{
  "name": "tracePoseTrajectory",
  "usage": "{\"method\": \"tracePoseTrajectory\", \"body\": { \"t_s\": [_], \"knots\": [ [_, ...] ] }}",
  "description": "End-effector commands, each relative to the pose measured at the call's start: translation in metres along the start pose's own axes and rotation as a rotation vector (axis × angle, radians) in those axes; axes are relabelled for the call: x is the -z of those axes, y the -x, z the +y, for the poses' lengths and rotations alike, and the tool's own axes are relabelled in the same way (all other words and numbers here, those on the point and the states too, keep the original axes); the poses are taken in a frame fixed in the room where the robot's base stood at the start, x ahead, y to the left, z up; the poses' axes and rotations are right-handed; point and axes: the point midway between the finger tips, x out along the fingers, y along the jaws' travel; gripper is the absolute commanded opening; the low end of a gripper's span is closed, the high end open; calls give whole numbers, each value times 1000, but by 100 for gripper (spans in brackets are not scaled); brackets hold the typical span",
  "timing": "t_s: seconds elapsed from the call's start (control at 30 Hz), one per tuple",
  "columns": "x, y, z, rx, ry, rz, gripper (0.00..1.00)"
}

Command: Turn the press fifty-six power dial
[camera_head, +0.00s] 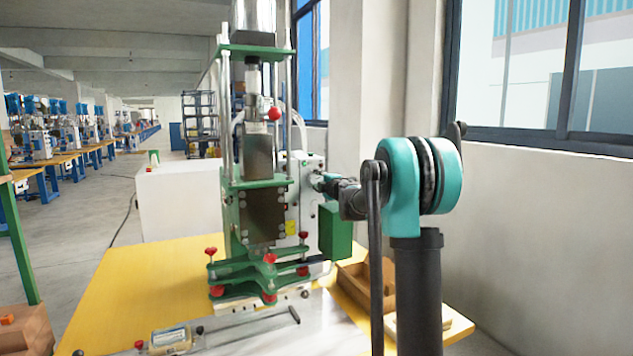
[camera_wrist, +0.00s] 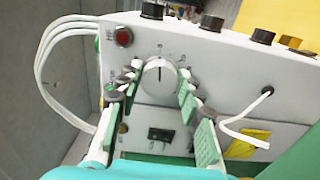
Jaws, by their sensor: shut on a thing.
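The power dial (camera_wrist: 158,78) is a round pale knob with a white pointer line, on the face of the press's white control box (camera_wrist: 215,62). In the wrist view my gripper (camera_wrist: 160,72) has one green-padded finger on each side of the dial and is shut on it. The pointer line points roughly towards the top of the picture. In the head view the green press (camera_head: 262,200) stands on the yellow table, and my gripper (camera_head: 318,182) reaches the right side of its control box (camera_head: 300,215). The dial is hidden there.
A red button or lamp (camera_wrist: 123,37) and a black switch (camera_wrist: 160,135) are near the dial. White cables (camera_wrist: 55,60) loop at the left. A wooden box (camera_head: 355,280) lies on the yellow table (camera_head: 170,270). A wall with windows is at the right.

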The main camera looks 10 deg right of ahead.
Motion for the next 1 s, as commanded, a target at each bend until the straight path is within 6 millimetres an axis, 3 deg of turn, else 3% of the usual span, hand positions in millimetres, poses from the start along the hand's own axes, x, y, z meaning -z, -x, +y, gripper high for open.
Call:
{"method": "tracePoseTrajectory", "body": {
  "t_s": [0.23,0.27,0.4,0.77,1.0],
  "knots": [
    [-1,0,-1,0,2,-2,8],
    [-1,0,-1,0,2,-2,39],
    [-1,0,0,0,2,-1,56],
    [0,3,0,0,2,-1,57],
    [-1,36,0,0,2,-2,57]
  ]
}}
